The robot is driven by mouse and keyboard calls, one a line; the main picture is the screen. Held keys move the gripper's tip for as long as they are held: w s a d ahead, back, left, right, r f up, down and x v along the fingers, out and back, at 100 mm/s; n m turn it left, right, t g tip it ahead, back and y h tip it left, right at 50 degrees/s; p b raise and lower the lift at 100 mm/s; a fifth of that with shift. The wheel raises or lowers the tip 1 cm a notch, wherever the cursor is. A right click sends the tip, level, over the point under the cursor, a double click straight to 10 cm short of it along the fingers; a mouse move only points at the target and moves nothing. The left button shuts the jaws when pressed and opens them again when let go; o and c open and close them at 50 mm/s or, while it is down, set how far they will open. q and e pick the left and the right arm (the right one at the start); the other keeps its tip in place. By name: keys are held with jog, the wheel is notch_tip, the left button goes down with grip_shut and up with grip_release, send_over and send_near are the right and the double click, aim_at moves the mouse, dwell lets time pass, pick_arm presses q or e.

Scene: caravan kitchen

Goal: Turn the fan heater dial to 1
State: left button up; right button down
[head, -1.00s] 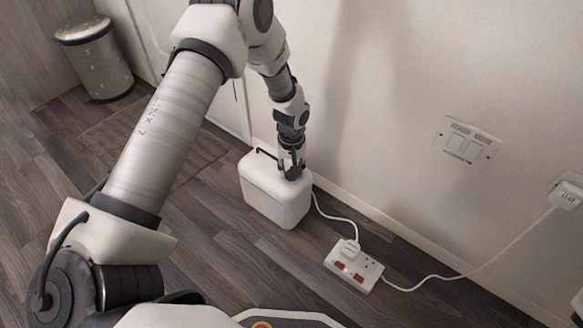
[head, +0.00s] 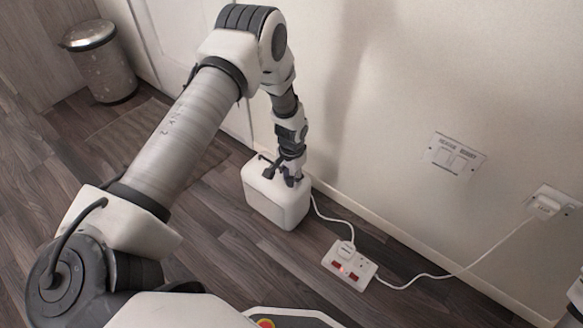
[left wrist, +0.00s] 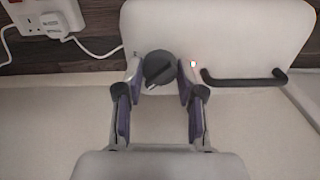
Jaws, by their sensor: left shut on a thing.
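The fan heater (head: 270,203) is a white rounded box standing upright on the floor by the wall. Its dark round dial (left wrist: 159,68) is on the top face, in the left wrist view. My left gripper (head: 285,177) reaches down onto the heater top. In the left wrist view my left gripper (left wrist: 160,62) has a finger on each side of the dial and is shut on it. A pale line shows across the dial, but no numbers are readable. In the head view the gripper hides the dial.
A black carry handle (left wrist: 245,78) is on the heater top. A power strip (head: 349,266) with red switches lies right of the heater, its white cable running to a wall socket (head: 553,200). A metal bin (head: 101,62) stands far left.

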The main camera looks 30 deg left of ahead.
aim_at(291, 178)
pick_arm(q)
jog(key=shift+s+m, duration=0.1)
jog(key=shift+m, duration=1)
jog(key=o, duration=1.2)
jog(key=shift+f, duration=0.1)
jog(key=shift+c, duration=0.2)
notch_tip(291, 178, up, 12)
